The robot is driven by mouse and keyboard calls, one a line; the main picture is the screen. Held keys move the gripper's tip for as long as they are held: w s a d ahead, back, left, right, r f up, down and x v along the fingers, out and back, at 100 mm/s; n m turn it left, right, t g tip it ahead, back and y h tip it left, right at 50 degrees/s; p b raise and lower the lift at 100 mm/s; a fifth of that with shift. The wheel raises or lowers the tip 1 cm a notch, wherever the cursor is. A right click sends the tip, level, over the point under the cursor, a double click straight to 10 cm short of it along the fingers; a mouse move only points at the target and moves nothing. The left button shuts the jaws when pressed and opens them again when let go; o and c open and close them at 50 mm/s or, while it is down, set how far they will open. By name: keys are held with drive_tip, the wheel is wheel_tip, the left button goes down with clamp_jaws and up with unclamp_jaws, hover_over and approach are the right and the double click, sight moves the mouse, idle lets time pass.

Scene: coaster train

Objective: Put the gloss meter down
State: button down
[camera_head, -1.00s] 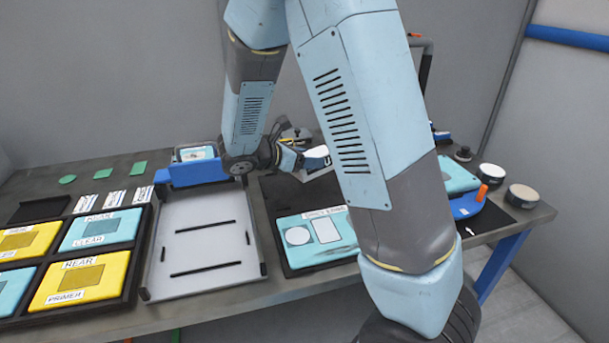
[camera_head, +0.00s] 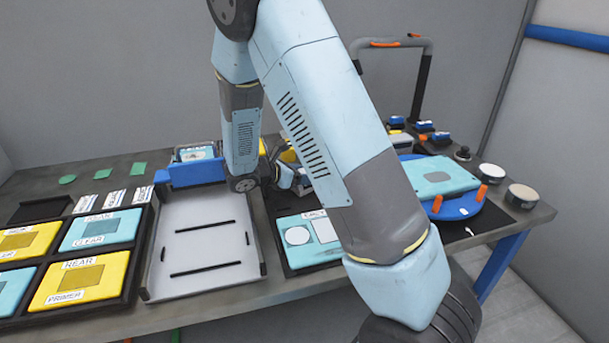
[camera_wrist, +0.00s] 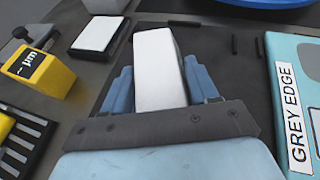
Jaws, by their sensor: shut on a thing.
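In the wrist view, my gripper (camera_wrist: 158,70) is shut on a plain white block, which I take as the gloss meter (camera_wrist: 158,82). Its blue fingers press on the block's two sides, and the block points away from the palm. A dark mat (camera_wrist: 233,68) lies below; I cannot tell whether the block touches it. In the head view, my gripper (camera_head: 286,178) is low over the table, behind the teal panel, partly covered by my own arm. The meter is hidden there.
A teal GREY EDGE panel (camera_wrist: 300,130) lies close right of my gripper. A yellow gauge (camera_wrist: 38,72) and a white pad (camera_wrist: 98,34) lie left. A blue turntable (camera_head: 465,212) with orange pegs stands right. A grey tray (camera_head: 205,253) and boxed panels (camera_head: 100,230) are left.

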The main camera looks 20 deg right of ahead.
drive_tip(key=shift+c, duration=1.4)
unclamp_jaws()
drive_tip(key=shift+a, duration=0.15)
drive_tip(key=v, duration=1.1)
drive_tip(key=shift+s+a+r, duration=0.15)
drive_tip(key=shift+a+r, duration=0.05)
drive_tip(key=s+d+r+m+g+y, duration=0.4)
drive_tip(key=s+d+r+m+y, duration=0.2)
drive_tip(key=s+d+r+m, duration=0.5)
drive_tip(key=s+r+m+t+y, duration=0.2)
drive_tip(key=s+r+m+y, duration=0.1)
drive_tip(key=s, duration=0.4)
drive_tip(key=s+d+r+m+t+y, duration=0.1)
drive_tip(key=s+r+m+t+y, duration=0.2)
drive_tip(key=s+r+m, duration=0.3)
drive_tip(key=shift+s+m+y, duration=0.5)
drive_tip(key=shift+s+m, duration=0.3)
drive_tip(key=shift+m, duration=0.3)
drive_tip(key=shift+d, duration=0.1)
